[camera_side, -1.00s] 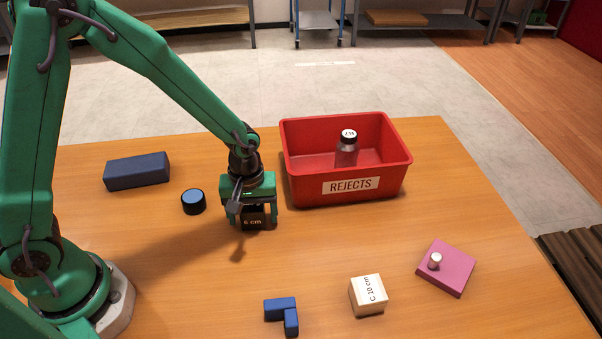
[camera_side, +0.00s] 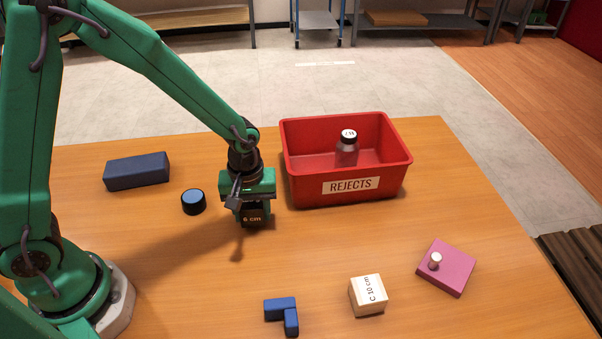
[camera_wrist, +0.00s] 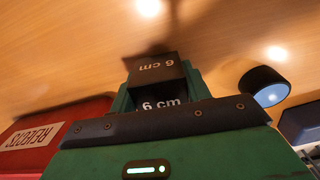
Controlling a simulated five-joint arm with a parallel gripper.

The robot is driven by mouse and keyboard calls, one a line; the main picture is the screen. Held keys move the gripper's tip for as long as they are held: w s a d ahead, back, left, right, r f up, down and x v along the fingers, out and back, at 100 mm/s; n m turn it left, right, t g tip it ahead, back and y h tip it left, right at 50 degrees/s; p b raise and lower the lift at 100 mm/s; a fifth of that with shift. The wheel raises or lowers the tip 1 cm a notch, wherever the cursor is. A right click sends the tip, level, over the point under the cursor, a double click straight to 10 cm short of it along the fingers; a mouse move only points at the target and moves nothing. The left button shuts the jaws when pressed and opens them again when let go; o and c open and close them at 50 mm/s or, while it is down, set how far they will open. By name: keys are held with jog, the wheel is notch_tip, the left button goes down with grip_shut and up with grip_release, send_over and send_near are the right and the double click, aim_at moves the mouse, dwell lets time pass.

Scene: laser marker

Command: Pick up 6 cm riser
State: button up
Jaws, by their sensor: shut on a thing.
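The 6 cm riser (camera_side: 253,219) is a dark block with "6 cm" in white on its faces. My gripper (camera_side: 254,213) is shut on it, with a green finger on each side. In the side view the block is at or slightly above the table; I cannot tell for sure whether its underside touches. In the wrist view the riser (camera_wrist: 157,72) sits between the fingers, with its label showing on two faces. The fingers and gripper body hide part of it.
A red REJECTS bin (camera_side: 350,186) holding a jar (camera_side: 346,153) stands close to the right. A blue-topped cylinder (camera_side: 193,201) and blue bar (camera_side: 137,171) lie left. A blue L-piece (camera_side: 281,307), C 10 cm block (camera_side: 367,295) and pink plate (camera_side: 446,269) with a peg lie in front.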

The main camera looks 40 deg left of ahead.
aim_at(251, 202)
jog(key=shift+r, duration=0.5)
notch_tip(251, 202, up, 2)
jog(key=shift+r, duration=0.1)
jog(key=s+d+r, duration=0.6)
jog(key=s+d, duration=0.2)
jog(key=shift+s+r, duration=0.25)
jog(key=shift+r, duration=0.15)
jog(key=shift+w+d, duration=0.1)
